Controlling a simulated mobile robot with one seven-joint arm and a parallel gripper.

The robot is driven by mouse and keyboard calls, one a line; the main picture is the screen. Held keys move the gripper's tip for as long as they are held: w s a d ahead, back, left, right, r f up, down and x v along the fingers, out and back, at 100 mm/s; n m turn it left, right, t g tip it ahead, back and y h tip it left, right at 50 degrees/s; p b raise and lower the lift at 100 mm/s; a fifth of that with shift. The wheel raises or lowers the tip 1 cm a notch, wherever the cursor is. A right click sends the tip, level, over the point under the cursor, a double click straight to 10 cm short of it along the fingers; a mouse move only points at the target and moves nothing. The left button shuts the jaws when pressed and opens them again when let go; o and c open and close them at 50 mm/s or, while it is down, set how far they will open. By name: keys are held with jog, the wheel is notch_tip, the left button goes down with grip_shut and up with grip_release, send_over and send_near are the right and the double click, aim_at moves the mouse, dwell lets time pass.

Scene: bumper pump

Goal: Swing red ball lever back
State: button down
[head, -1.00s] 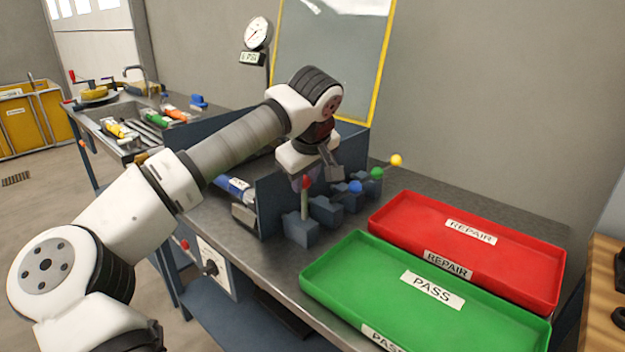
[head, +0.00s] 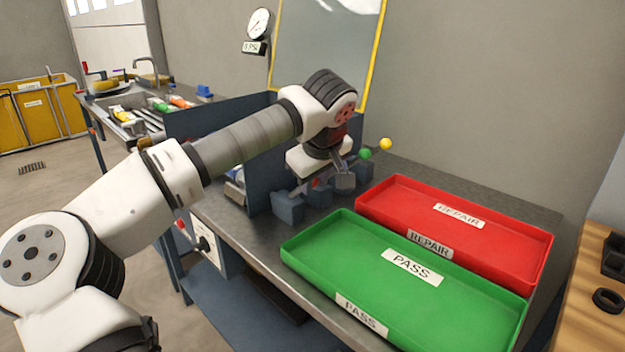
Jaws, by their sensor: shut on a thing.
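The red ball lever (head: 299,188) rises from the nearest blue block (head: 288,207) in a row on the steel bench. Its light rod leans to the right, towards the back of the bench. Its red ball is hidden at my gripper (head: 313,181). My gripper points down over the row and is shut on the lever's top end; its fingertips are mostly hidden. Farther along the row stand a green ball lever (head: 366,154) and a yellow ball lever (head: 386,144). The blue ball is hidden behind my gripper.
A green PASS tray (head: 305,262) and a red REPAIR tray (head: 480,194) lie right of the row. A dark blue panel (head: 262,165) stands close on the left. A gauge (head: 258,23) and a yellow-framed board (head: 325,45) are at the back wall.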

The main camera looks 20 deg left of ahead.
jog(key=shift+s+d+f+y+b, duration=0.2)
jog(key=shift+f+y+b, duration=0.2)
jog(key=shift+f, duration=0.2)
jog(key=c, duration=2.2)
grip_release()
jog(key=shift+d, duration=0.1)
jog(key=c, duration=1.1)
grip_release()
jog(key=shift+w+r, duration=0.1)
jog(key=shift+r, duration=0.1)
jog(key=shift+c, duration=0.2)
jog(key=shift+r, duration=0.1)
